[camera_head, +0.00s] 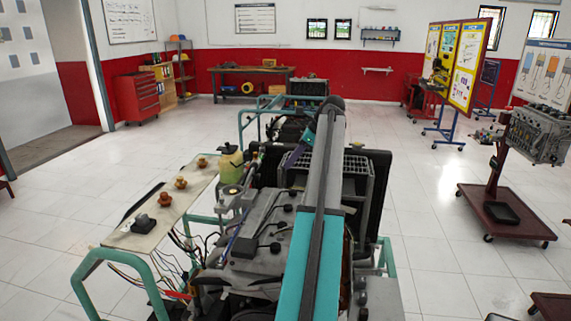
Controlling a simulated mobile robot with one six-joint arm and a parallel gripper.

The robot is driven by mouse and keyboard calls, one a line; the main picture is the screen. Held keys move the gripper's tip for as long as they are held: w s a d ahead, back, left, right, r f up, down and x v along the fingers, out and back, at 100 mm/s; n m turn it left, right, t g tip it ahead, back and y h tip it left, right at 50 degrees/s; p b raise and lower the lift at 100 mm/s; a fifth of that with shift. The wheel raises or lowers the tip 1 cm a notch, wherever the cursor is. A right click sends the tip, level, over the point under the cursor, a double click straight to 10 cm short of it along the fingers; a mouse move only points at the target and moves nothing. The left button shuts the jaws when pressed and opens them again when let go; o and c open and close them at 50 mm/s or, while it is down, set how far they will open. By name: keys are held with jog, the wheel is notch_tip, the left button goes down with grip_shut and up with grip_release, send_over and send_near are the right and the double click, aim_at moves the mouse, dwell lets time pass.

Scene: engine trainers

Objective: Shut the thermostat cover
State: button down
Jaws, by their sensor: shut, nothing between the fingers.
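The engine trainer (262,226) stands right in front of me, with a grey engine block and black parts on top. I cannot make out which part is the thermostat cover, or whether it is open or shut. My arm, grey and teal, reaches forward over the engine and hides part of it.
A pale panel with several knobs (150,218) is left of the engine, beside a yellowish tank (230,164). A teal tube frame (112,256) surrounds the trainer. Another engine on a red stand (503,210) is at right. Open tiled floor lies on both sides.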

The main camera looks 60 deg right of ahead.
jog(key=p+x, duration=0.3)
jog(key=x, duration=0.5)
jog(key=shift+w+a+f, duration=0.15)
jog(key=shift+w+f, duration=0.05)
jog(key=w, duration=0.1)
jog(key=p, duration=0.1)
jog(key=w, duration=0.1)
jog(key=shift+w+a+r, duration=0.3)
jog(key=shift+r, duration=0.05)
jog(key=shift+w+a+r+p, duration=0.15)
jog(key=shift+w+p, duration=0.25)
jog(key=shift+w, duration=0.2)
jog(key=shift+w+r, duration=0.15)
jog(key=shift+w, duration=0.05)
